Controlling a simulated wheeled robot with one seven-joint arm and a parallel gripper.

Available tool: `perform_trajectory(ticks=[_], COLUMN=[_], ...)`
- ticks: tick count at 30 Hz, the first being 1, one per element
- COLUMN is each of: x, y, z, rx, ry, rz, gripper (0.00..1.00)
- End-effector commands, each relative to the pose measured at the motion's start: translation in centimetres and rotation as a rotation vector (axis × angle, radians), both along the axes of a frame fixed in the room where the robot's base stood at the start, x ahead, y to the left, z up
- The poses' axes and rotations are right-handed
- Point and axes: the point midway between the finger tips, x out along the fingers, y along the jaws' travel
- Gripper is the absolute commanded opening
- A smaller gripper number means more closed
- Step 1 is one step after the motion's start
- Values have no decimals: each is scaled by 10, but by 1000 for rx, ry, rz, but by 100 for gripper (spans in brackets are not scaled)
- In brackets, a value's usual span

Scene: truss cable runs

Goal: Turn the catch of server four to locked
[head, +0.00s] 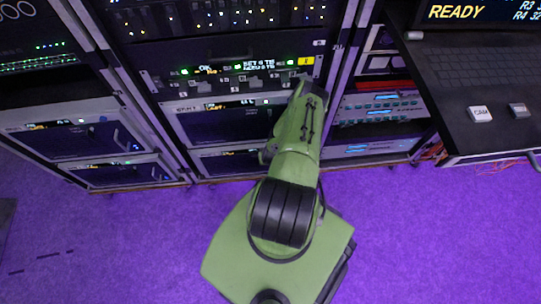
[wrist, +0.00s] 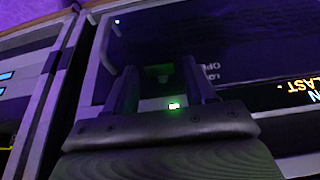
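In the wrist view, my gripper (wrist: 158,78) has its two dark fingers apart, pointing at a dark server front (wrist: 235,45). A small dark piece with a green tint, perhaps the catch (wrist: 160,72), shows between the fingertips; I cannot tell if they touch it. Upside-down lettering that seems to read OPEN and LOCK stands just right of the fingers. A small green light (wrist: 174,106) shows between the finger bases. In the head view, my green arm reaches to the middle rack and hides my gripper and the spot it faces. I cannot read which server is number four.
In the head view, server units (head: 222,124) fill the middle rack, with more in the left rack (head: 75,140) and right rack (head: 375,108). A console desk (head: 480,85) juts out at the right. The purple floor (head: 430,240) is clear around my base.

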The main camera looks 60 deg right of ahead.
Motion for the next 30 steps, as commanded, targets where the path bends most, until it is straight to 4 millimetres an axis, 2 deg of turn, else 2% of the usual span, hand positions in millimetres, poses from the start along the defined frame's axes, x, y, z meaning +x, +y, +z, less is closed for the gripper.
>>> perform_trajectory(ticks=[1, 9, 20, 30], x=[0, 0, -2, -9], y=[0, 0, -3, -9], z=[0, 0, -2, -3], rx=[0, 0, 45, 213], ry=[0, 0, -51, -245], rz=[0, 0, -2, -3], gripper=[47, 8, 8, 8])
